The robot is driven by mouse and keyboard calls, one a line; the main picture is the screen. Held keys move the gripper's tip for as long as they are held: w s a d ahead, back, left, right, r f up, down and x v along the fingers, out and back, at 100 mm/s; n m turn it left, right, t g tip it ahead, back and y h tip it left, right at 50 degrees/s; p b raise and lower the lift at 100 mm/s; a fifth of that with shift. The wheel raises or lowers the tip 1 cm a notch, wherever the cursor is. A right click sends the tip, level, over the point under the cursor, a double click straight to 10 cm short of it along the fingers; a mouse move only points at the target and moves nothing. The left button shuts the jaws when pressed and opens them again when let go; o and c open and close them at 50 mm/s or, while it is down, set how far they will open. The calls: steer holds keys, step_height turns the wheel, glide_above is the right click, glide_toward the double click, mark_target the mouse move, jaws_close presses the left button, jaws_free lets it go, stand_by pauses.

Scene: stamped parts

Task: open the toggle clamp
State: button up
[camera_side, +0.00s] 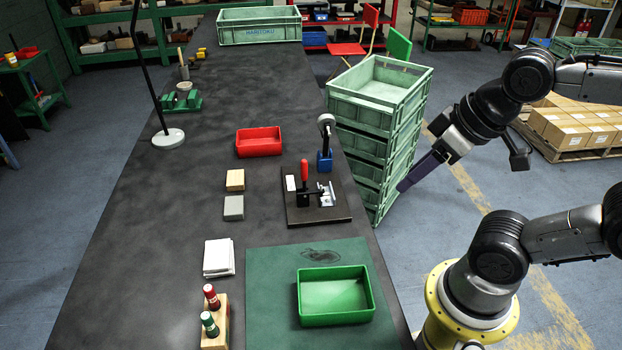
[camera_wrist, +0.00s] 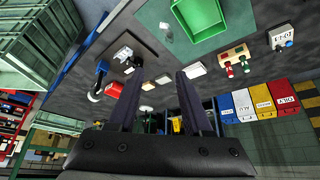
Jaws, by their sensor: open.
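The toggle clamp (camera_side: 326,193) sits on a dark base plate (camera_side: 322,215) near the right edge of the bench. Its red handle (camera_side: 304,174) stands upright. In the wrist view the base plate (camera_wrist: 126,58) is small, upper left, and clamp details are too small to tell. My gripper (camera_side: 402,187) hangs to the right of the bench, beside the stacked green crates and apart from the clamp. In the wrist view its two dark fingers (camera_wrist: 158,72) are spread with nothing between them.
Stacked green crates (camera_side: 418,92) stand against the bench edge by my gripper. A blue block with an upright post (camera_side: 325,160) stands just behind the clamp plate. A red tray (camera_side: 258,142), a green tray (camera_side: 336,322) and small blocks lie around.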

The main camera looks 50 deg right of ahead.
steer(key=shift+c, duration=0.3)
steer(key=shift+c, duration=1.1)
steer(key=shift+w+a+r+m+y, duration=0.2)
steer(key=shift+w+a+r, duration=0.1)
steer(key=shift+w+r, duration=0.25)
steer(key=shift+w+a+r+m+y, duration=0.1)
steer(key=shift+w+a+r+m, duration=0.1)
steer(key=shift+w+a+r, duration=0.25)
steer(key=c, duration=0.5)
steer(key=shift+m+y, duration=0.3)
steer(key=shift+m, duration=0.6)
steer(key=w, duration=0.1)
steer(key=w+r, duration=0.1)
steer(key=w, duration=0.1)
steer(key=w+r, duration=0.1)
steer(key=w, duration=0.1)
steer(key=shift+d, duration=0.15)
jaws_close()
steer(key=w+d+f+m+g+y, duration=0.1)
steer(key=w+d+f+m, duration=0.2)
steer(key=w+d, duration=0.3)
steer(key=w+d+f+m, duration=0.2)
steer(key=w+d+m, duration=0.15)
steer(key=w, duration=0.45)
steer(key=d+f+m+g, duration=0.1)
steer(key=d+f, duration=0.5)
steer(key=shift+d+m, duration=0.35)
